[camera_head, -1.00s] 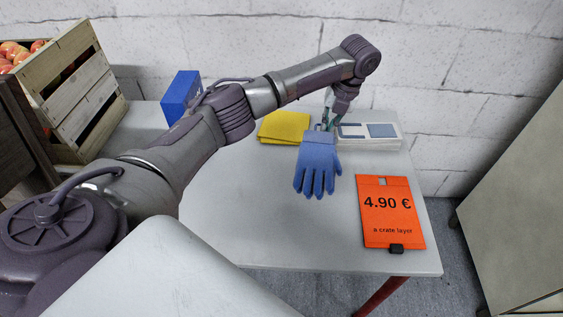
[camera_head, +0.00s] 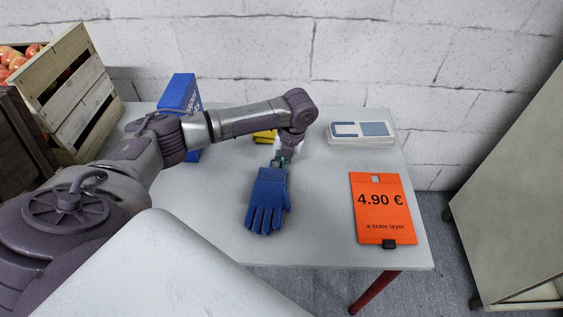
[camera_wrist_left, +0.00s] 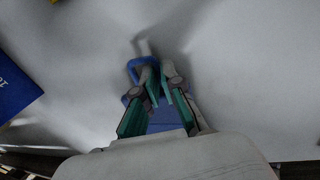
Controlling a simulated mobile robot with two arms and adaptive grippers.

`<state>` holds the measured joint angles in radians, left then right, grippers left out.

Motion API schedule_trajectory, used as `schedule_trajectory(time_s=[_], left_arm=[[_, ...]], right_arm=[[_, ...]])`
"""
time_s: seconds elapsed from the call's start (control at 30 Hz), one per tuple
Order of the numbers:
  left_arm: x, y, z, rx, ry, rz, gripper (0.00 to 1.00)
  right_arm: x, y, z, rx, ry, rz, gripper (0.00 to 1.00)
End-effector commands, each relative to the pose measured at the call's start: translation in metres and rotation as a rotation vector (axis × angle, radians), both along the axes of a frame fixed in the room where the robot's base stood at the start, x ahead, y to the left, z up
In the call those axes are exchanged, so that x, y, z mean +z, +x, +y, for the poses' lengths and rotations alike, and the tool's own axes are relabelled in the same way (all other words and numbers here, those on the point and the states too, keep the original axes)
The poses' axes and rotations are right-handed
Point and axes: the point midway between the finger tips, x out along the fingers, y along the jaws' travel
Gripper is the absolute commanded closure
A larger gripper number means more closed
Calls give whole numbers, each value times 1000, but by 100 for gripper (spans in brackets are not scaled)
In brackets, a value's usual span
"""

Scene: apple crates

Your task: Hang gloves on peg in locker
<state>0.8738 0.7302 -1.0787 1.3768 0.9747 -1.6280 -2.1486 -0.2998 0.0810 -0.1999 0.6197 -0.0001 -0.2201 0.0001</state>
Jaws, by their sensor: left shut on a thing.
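The blue gloves (camera_head: 267,203) hang fingers down from my left gripper (camera_head: 281,160), in front of the white table in the head view. The left gripper is shut on their cuff end. In the left wrist view the left gripper (camera_wrist_left: 158,98) has its fingers on a blue loop at the top of the gloves (camera_wrist_left: 135,72); the rest of the gloves is mostly hidden. I cannot tell how far above the table they are. My right gripper is not in view. No peg is visible. A tall grey cabinet (camera_head: 510,190), perhaps the locker, stands at the right edge.
The white table (camera_head: 325,230) carries an orange price sign (camera_head: 381,208), a white stack (camera_head: 361,135), yellow cloths (camera_head: 264,136) and a blue box (camera_head: 180,95). A wooden apple crate (camera_head: 75,85) stands at left. Floor shows between table and cabinet.

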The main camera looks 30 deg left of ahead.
Motion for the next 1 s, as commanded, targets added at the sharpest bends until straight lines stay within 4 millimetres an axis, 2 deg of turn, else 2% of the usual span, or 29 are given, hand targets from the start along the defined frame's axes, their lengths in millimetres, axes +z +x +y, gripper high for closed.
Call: schedule_trajectory(time_s=[0.03,0.27,0.3,0.43,0.73,0.9,1.0], left_arm=[[1,-1,0,2,1,3,100],[-7,0,0,0,0,0,100],[-7,0,0,0,0,0,90],[-7,0,0,0,0,0,69],[-7,0,0,0,1,0,68],[-16,0,1,0,2,0,68],[8,3,-3,-1,-1,-5,68]], right_arm=[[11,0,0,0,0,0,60],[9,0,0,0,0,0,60],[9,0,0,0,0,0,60],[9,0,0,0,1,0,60],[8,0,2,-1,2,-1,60],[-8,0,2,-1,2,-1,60],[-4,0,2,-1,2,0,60]])
